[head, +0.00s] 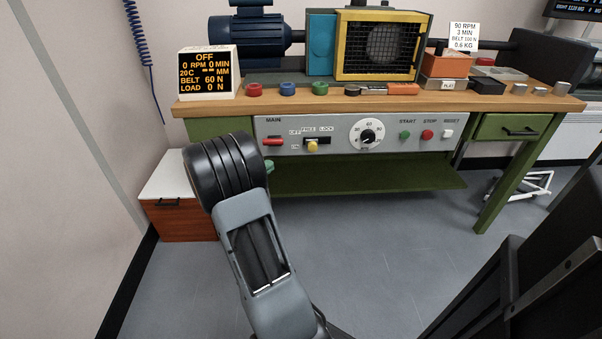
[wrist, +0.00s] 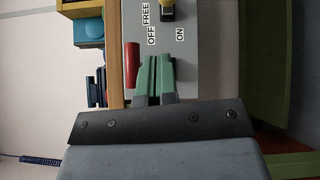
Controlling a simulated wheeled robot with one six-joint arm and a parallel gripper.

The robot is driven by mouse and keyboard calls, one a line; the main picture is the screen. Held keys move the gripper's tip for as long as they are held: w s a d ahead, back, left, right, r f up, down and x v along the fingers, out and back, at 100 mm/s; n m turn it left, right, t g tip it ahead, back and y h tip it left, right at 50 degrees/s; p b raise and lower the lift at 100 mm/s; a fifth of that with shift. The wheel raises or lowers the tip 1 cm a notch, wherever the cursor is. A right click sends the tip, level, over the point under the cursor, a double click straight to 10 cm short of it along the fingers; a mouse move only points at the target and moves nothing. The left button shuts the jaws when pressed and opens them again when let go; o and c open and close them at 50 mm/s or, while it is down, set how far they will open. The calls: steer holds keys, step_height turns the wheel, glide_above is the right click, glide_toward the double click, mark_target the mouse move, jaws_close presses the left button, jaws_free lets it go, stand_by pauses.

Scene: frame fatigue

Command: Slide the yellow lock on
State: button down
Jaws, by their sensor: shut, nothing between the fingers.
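The yellow lock (head: 312,146) is a small knob on the grey front panel of the bench. It sits at the left end of a dark slot (head: 325,141), below the word FREE, with LOCK printed to the right. In the wrist view, the yellow lock (wrist: 167,9) is at the top edge, partly cut off, next to FREE. My gripper (wrist: 155,62) has green fingers, shut with nothing between them. They are close to the panel, apart from the lock. In the head view, my arm hides most of my gripper (head: 269,166).
The red main switch (head: 272,141) is left of the lock and shows near my fingers in the wrist view (wrist: 132,56). A dial (head: 368,135) and START, STOP and RESET buttons are to the right. Colored items stand along the wooden bench top (head: 330,101). The floor in front is clear.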

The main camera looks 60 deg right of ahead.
steer(key=shift+n+t+h, duration=0.4)
steer(key=shift+t+h, duration=0.1)
steer(key=shift+h, duration=0.3)
steer(key=f, duration=0.1)
steer(key=w+d+f+b, duration=0.1)
steer(key=d+f, duration=0.1)
steer(key=f, duration=0.1)
steer(key=shift+w+d+b, duration=0.1)
steer(key=shift+w+b, duration=0.2)
steer(key=b, duration=0.2)
glide_toward(312, 145)
steer(key=w+d+f, duration=0.2)
steer(key=w+d, duration=0.2)
steer(key=d, duration=0.1)
steer(key=shift+s+d+r+b, duration=0.35)
steer(key=shift+s+d, duration=0.1)
steer(key=shift+s, duration=0.3)
steer(key=shift+s+d+r+b, duration=0.35)
steer(key=shift+s+d, duration=0.1)
steer(key=shift+s, duration=0.25)
